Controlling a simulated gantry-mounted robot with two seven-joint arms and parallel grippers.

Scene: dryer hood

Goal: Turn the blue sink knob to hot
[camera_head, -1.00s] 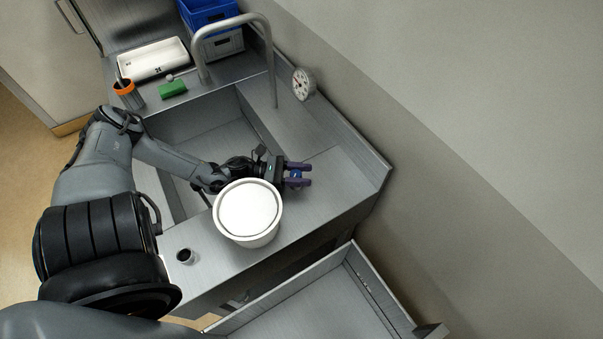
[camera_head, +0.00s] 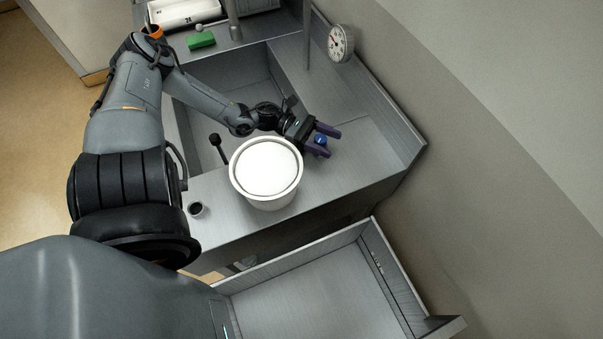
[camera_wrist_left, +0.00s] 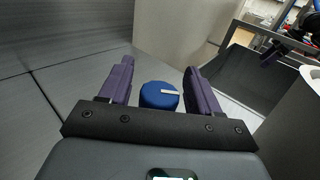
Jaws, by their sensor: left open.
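The blue sink knob (camera_head: 320,139) is on the steel counter to the right of the basin. In the left wrist view the knob (camera_wrist_left: 159,95) is a short blue cylinder with a white pointer mark that points right in that picture. My left gripper (camera_head: 328,143) is open, with its two purple fingers on either side of the knob. In the left wrist view a gap shows between the knob and each finger (camera_wrist_left: 160,82). Whether the fingertips reach down to the counter I cannot tell.
A white round bucket (camera_head: 266,168) stands just in front of my left gripper. A small dark cup (camera_head: 196,209) is at the counter's front left. A dial gauge (camera_head: 341,43) is at the wall. A green sponge (camera_head: 201,40) lies behind the basin (camera_head: 250,75).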

